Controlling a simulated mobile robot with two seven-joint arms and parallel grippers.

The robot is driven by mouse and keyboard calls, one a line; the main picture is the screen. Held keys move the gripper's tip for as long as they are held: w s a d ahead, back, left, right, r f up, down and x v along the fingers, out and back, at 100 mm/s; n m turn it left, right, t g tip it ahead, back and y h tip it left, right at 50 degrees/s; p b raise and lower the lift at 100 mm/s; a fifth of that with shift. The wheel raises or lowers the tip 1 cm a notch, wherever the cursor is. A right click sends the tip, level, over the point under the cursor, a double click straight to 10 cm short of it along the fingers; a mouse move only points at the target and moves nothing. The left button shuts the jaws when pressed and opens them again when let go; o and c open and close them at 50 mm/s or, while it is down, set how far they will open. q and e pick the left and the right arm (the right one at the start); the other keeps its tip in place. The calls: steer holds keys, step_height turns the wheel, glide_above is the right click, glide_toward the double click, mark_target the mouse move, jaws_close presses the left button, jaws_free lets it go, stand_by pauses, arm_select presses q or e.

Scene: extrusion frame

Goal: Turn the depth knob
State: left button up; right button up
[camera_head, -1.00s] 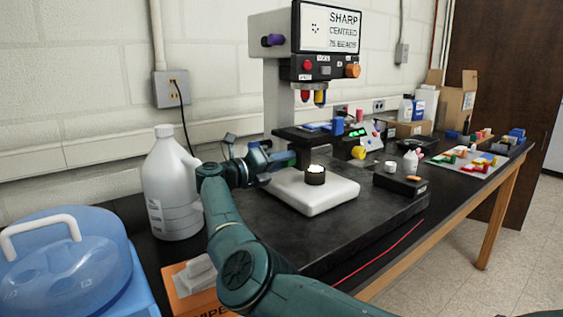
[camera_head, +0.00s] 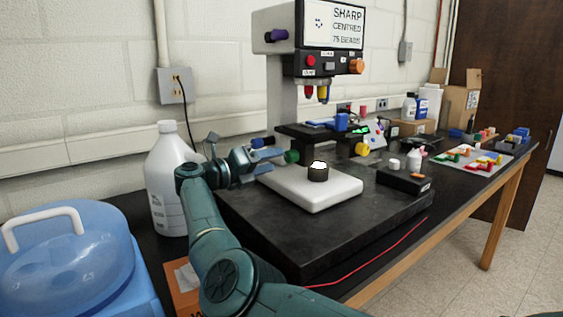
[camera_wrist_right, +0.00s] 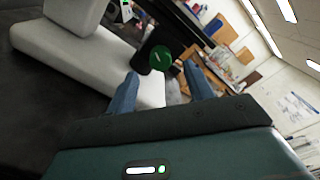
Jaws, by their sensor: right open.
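The machine with the screen (camera_head: 334,26) carries several coloured knobs. I cannot read which is labelled depth. A green knob (camera_head: 291,156) sits low on its left side, with a blue knob (camera_head: 262,142) near it. My right gripper (camera_head: 262,160) is open just left of the green knob, its fingers pointing at it. In the right wrist view, the green knob (camera_wrist_right: 161,57) on a dark shaft appears between the blue fingertips (camera_wrist_right: 160,70), with gaps on both sides. I cannot tell how far its front is from the tips. My left gripper is not in view.
The machine's white base (camera_head: 330,196) holds a small black cup (camera_head: 318,173). A white jug (camera_head: 170,185) stands close behind my right arm, and a blue lidded container (camera_head: 65,260) is at the left. An orange knob (camera_head: 357,66), purple knob (camera_head: 277,35) and yellow knob (camera_head: 362,149) stick out elsewhere.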

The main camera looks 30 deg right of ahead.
steer(key=a+b, duration=0.1)
steer(key=a, duration=0.7)
steer(key=shift+s, duration=0.35)
